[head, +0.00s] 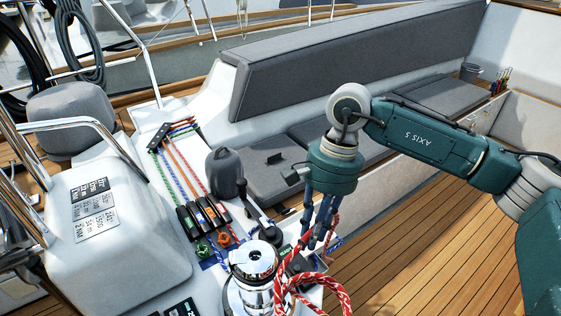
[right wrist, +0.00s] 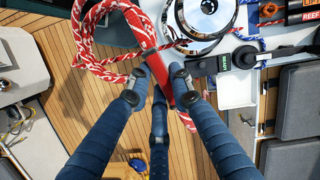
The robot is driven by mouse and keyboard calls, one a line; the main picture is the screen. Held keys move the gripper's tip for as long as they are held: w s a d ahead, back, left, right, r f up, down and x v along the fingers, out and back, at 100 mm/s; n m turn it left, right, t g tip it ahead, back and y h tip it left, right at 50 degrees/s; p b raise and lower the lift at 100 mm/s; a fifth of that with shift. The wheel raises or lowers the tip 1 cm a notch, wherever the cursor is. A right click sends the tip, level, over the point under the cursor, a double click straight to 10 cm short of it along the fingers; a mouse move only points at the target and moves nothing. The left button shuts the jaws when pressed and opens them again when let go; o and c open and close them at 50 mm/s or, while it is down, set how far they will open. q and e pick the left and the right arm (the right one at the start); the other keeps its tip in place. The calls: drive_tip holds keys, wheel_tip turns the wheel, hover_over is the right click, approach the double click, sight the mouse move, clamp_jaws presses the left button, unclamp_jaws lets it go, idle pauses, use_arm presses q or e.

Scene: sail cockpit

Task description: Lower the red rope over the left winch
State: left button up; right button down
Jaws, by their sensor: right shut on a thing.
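The silver winch (head: 252,272) stands at the bottom centre of the head view, with its chrome top (right wrist: 207,14) at the top edge of the right wrist view. My right gripper (head: 319,238) is just right of the winch and above it, fingers pointing down. It is shut on the red rope (head: 318,284), a red-and-white line whose held part (right wrist: 150,48) lies between the fingertips (right wrist: 163,84). Loose loops of the rope hang beside the winch. I cannot tell whether any turn goes around the drum. My left gripper is out of view.
A winch handle (head: 253,207) and a row of rope clutches (head: 202,217) lie behind the winch. A grey-topped bench (head: 270,172) runs along the back. The wooden deck (head: 420,250) to the right is clear. A white console (head: 118,220) stands at left.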

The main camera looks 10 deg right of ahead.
drive_tip(key=w+a+r+m+t+p, duration=0.1)
drive_tip(key=w+r+m+t+p, duration=0.3)
drive_tip(key=w+r+m, duration=0.6)
use_arm(q)
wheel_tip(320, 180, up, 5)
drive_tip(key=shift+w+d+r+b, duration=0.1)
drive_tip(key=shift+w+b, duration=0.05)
drive_tip(key=shift+b, duration=0.15)
use_arm(e)
wheel_tip(320, 180, down, 6)
drive_tip(key=s+m+g, duration=0.1)
drive_tip(key=m, duration=0.1)
drive_tip(key=shift+s+a+f, duration=0.2)
drive_tip(key=shift+s+a, duration=0.05)
drive_tip(key=shift+a, duration=0.1)
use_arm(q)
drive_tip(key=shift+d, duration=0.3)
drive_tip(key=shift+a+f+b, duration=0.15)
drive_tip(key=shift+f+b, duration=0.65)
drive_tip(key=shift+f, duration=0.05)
use_arm(e)
drive_tip(key=shift+f, duration=0.15)
